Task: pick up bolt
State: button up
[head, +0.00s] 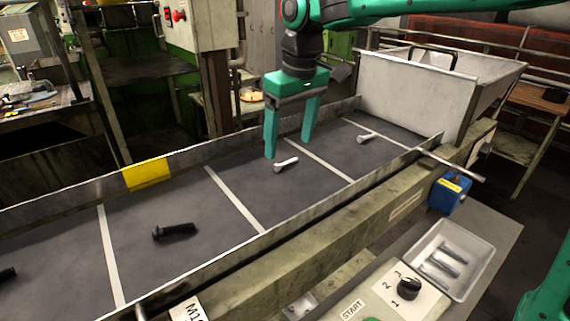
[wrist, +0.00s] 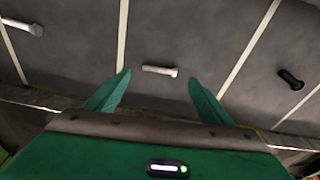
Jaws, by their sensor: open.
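A silver bolt (head: 286,164) lies on the dark conveyor belt, just below my gripper (head: 290,149). In the wrist view this bolt (wrist: 160,71) appears between the two green fingertips (wrist: 159,77), lying crosswise from one towards the other. My gripper is open and empty, pointing down, and the fingers seem to be above the belt; the exact height is hard to tell. Another silver bolt (head: 367,137) lies farther right on the belt, and it shows at left in the wrist view (wrist: 22,26). A dark bolt (head: 174,231) lies nearer, at left, and shows at right in the wrist view (wrist: 290,78).
Low metal side rails (head: 310,213) edge the belt, and white lines (head: 235,198) divide it. A grey hopper (head: 405,92) stands at the belt's far end. A light tray (head: 480,275) with several bolts sits at lower right, near a blue box (head: 448,194) and a control panel (head: 385,300).

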aim_at(287, 161)
jog(key=shift+w+a+f, duration=0.15)
jog(key=shift+w+f, duration=0.05)
jog(key=shift+f, duration=1)
jog(key=shift+w+a+f, duration=0.1)
jog(key=shift+w+f, duration=0.1)
jog(key=shift+f, duration=0.95)
jog(key=c, duration=1.3)
jog(key=shift+r, duration=0.1)
